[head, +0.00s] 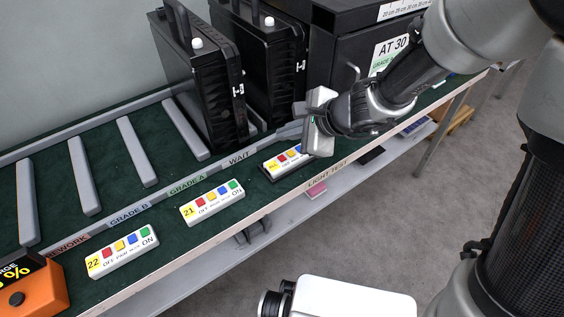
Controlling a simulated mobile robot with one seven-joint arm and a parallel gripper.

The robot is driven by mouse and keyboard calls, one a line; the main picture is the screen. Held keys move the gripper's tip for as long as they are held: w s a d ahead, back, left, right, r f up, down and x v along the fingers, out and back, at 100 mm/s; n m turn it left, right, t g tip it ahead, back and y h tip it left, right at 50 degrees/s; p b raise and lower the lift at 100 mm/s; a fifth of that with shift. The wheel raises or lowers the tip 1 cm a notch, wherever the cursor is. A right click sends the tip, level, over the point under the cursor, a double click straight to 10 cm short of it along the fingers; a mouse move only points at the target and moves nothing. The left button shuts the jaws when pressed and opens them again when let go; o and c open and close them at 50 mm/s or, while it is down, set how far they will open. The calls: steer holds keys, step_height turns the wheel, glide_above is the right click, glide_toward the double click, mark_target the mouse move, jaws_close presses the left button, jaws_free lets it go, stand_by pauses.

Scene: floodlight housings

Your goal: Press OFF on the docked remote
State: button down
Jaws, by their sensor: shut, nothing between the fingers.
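A white remote (277,162) with coloured buttons sits in a dark dock near the front edge of the bench, below the WAIT label. Its yellow tag, red button and yellow button show at its left. My gripper (308,148) is shut and empty at the right end of this remote and hides that part. I cannot tell whether its tips touch the remote. Two similar remotes lie loose on the green bench: remote 21 (212,203) to the left and remote 22 (122,252) farther left, each with OFF and ON lettering.
Black floodlight housings (203,85) stand in a rack with grey dividers (137,152) behind the remotes. A black cabinet marked AT 30 (345,60) is behind my gripper. An orange device (38,285) sits at lower left. Bare green mat lies between the remotes.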

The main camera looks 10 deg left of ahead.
steer(key=b, duration=0.4)
glide_above(286, 162)
step_height(286, 162, down, 5)
steer(key=shift+w, duration=0.1)
stand_by(1.6)
steer(key=shift+f, duration=0.4)
steer(key=shift+f, duration=0.35)
stand_by(0.5)
steer(key=shift+r, duration=0.1)
steer(key=shift+r+p, duration=0.35)
steer(key=shift+r, duration=0.35)
step_height(286, 162, up, 5)
steer(key=p, duration=0.4)
stand_by(0.3)
